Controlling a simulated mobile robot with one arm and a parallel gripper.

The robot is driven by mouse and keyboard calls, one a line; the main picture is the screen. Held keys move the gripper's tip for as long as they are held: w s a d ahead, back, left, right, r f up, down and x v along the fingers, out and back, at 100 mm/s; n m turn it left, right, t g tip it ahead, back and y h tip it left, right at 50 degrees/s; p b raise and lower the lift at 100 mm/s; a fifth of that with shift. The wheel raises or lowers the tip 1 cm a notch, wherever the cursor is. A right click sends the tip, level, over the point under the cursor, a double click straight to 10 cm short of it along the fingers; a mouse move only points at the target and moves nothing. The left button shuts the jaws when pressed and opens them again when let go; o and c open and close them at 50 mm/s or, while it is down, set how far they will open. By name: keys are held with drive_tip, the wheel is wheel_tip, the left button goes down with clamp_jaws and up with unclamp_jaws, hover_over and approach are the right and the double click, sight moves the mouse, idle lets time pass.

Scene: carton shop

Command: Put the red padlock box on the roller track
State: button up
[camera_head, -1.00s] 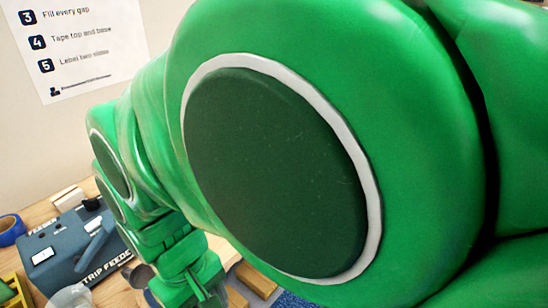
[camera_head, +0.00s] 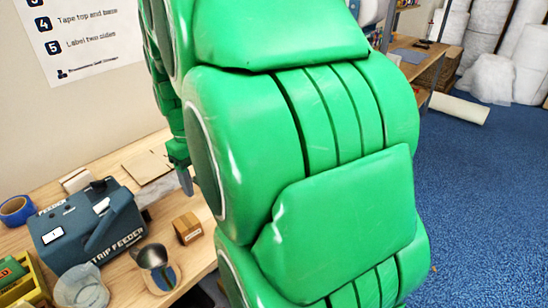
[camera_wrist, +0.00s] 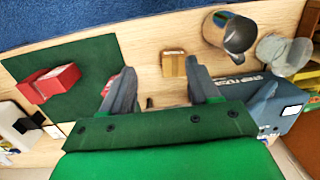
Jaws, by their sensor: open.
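A red box (camera_wrist: 48,83) lies on a green mat (camera_wrist: 88,62) at the left of the wrist view; I cannot read any label on it. Another small red thing (camera_wrist: 107,84) shows partly behind my left finger, at the mat's edge. I cannot tell which of them is the padlock box. My gripper (camera_wrist: 160,88) is open and empty above the table, to the right of the red box. In the head view my gripper (camera_head: 184,180) is partly hidden by my arm. I cannot make out the roller track in either view.
A small brown carton (camera_head: 187,228) stands near a metal scoop or cup (camera_head: 156,268). A blue strip feeder (camera_head: 90,228), a clear cup (camera_head: 80,288), blue tape (camera_head: 16,210) and a yellow bin (camera_head: 25,285) crowd the left of the table. Blue floor lies right.

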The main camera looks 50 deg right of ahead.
drive_tip(key=w+d+f, duration=0.1)
drive_tip(key=w+d, duration=0.3)
drive_tip(key=d, duration=0.5)
drive_tip(key=w+d+f, duration=0.1)
drive_tip(key=w+d, duration=0.3)
drive_tip(key=d, duration=0.5)
drive_tip(key=shift+t, duration=0.5)
drive_tip(key=d+f, duration=0.1)
drive_tip(key=d, duration=0.5)
drive_tip(key=d+f, duration=0.2)
drive_tip(key=d, duration=0.4)
drive_tip(key=s+d+f, duration=0.1)
drive_tip(key=d+f, duration=0.1)
drive_tip(key=d, duration=0.4)
drive_tip(key=shift+d+f, duration=0.15)
drive_tip(key=shift+d, duration=0.05)
drive_tip(key=shift+d+f, duration=0.2)
drive_tip(key=shift+f, duration=3.75)
drive_tip(key=shift+c, duration=0.2)
clamp_jaws()
